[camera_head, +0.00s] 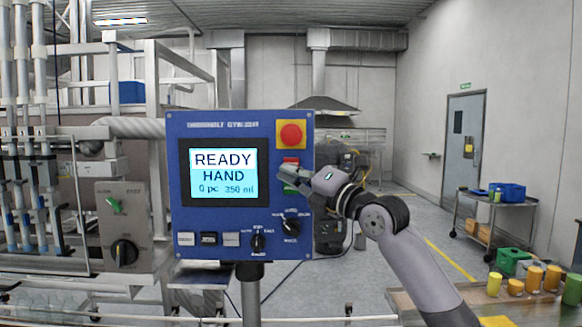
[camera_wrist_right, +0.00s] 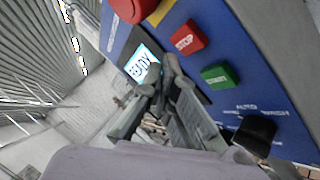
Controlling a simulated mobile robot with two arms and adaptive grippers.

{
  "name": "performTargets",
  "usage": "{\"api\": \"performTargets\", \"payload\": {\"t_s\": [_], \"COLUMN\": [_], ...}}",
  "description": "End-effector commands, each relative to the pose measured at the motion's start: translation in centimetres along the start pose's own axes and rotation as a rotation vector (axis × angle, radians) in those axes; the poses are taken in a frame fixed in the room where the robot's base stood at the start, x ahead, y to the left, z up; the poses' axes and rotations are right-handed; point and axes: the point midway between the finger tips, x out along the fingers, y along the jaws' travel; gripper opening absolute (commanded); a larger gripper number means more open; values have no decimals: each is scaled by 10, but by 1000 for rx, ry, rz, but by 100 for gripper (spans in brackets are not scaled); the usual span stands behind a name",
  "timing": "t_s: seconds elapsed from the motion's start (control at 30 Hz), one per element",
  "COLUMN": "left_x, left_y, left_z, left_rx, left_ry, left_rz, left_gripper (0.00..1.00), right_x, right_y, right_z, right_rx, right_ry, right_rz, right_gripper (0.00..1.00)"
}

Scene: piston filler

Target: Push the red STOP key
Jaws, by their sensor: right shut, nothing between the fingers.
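The red STOP key (camera_head: 290,160) is on the right part of the blue control panel (camera_head: 215,123), below the big red mushroom button (camera_head: 291,134). In the wrist view the STOP key (camera_wrist_right: 189,38) shows whole, with the green key (camera_wrist_right: 219,75) beside it. My right gripper (camera_head: 284,173) is shut and empty, in front of the panel. In the head view its fingertips lie just below the STOP key and partly cover the green key (camera_head: 289,188). I cannot tell whether they touch the panel. My left gripper is not in view.
The panel's screen (camera_head: 223,172) reads READY, HAND, 0 pc, 350 ml. A table with coloured jars (camera_head: 533,279) is at right.

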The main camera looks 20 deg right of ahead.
Motion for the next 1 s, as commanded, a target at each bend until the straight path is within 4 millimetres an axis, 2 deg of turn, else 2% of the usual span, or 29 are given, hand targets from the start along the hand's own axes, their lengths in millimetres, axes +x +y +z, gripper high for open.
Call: {"api": "performTargets", "payload": {"t_s": [0.4, 1.0], "left_x": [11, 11], "left_y": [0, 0], "left_z": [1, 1], "left_rx": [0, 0], "left_ry": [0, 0], "left_rz": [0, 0], "left_gripper": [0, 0], "right_x": [-28, -29], "right_y": [19, 21], "right_z": [-21, -21], "right_rx": [-2, 0], "right_ry": [0, -1], "right_rz": [0, 0], "right_gripper": [0, 0]}}
